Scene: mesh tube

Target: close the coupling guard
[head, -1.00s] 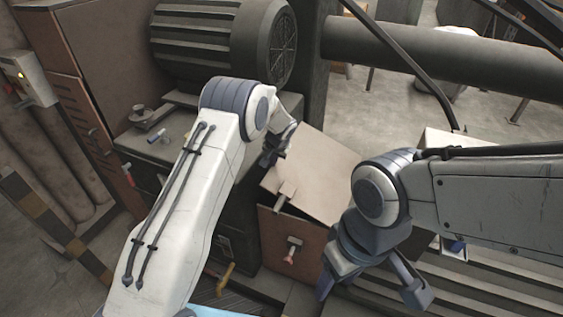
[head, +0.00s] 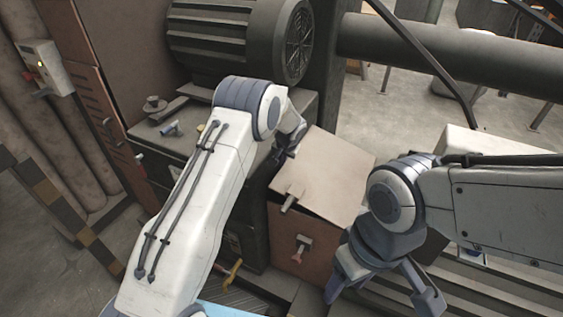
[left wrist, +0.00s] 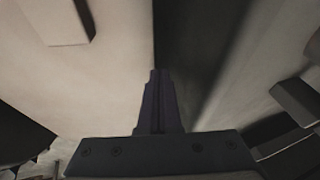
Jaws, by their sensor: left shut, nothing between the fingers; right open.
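The coupling guard's beige lid (head: 328,172) is a flat plate with a small tab on its front edge. It sits tilted over a brown box front (head: 312,236), with a dark gap between them. My right gripper (head: 385,292) is open and empty, right of the box.
A large ribbed motor (head: 235,40) stands behind the lid. A thick dark pipe (head: 450,60) runs to the right. A yellow-handled item (head: 232,272) is low in front.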

